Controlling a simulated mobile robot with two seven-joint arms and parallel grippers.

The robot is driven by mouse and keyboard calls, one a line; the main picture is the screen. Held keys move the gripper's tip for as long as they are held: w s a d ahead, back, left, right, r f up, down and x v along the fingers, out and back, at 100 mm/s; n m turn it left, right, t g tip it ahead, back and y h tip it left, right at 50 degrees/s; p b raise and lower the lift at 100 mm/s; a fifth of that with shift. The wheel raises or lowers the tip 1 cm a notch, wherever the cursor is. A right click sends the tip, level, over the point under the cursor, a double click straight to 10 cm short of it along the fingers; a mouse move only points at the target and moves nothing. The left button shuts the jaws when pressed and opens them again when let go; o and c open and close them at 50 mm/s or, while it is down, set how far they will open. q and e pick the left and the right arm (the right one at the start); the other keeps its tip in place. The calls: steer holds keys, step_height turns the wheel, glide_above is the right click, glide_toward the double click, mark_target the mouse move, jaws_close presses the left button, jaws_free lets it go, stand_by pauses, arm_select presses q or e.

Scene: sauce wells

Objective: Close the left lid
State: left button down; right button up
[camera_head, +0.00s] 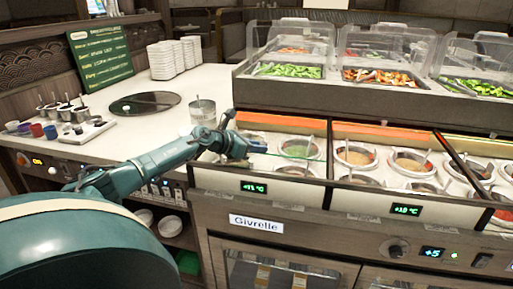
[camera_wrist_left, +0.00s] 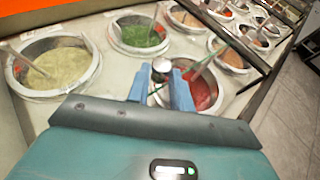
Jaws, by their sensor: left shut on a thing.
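The left lid is a clear glass pane; its thin green edge (camera_head: 285,155) shows over the left group of sauce wells in the head view. How far it is tilted is hard to tell. My left gripper (camera_head: 236,146) is at the left end of this edge. In the left wrist view my left gripper (camera_wrist_left: 162,90) is shut on a small round metal knob (camera_wrist_left: 160,67), which seems to belong to the lid. Sauce wells show below, with a pale green sauce (camera_wrist_left: 45,68), a green one (camera_wrist_left: 143,36) and a red one (camera_wrist_left: 200,92). My right gripper is out of view.
The right group of wells (camera_head: 410,163) has a dark slanted bar (camera_head: 458,160) at its right. Covered salad trays (camera_head: 290,70) stand on the raised shelf behind. A metal can (camera_head: 203,111), stacked plates (camera_head: 162,60) and small cups (camera_head: 50,131) stand on the white counter left.

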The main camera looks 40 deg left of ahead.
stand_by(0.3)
arm_select(q)
steer(key=c, duration=1.5)
jaws_free()
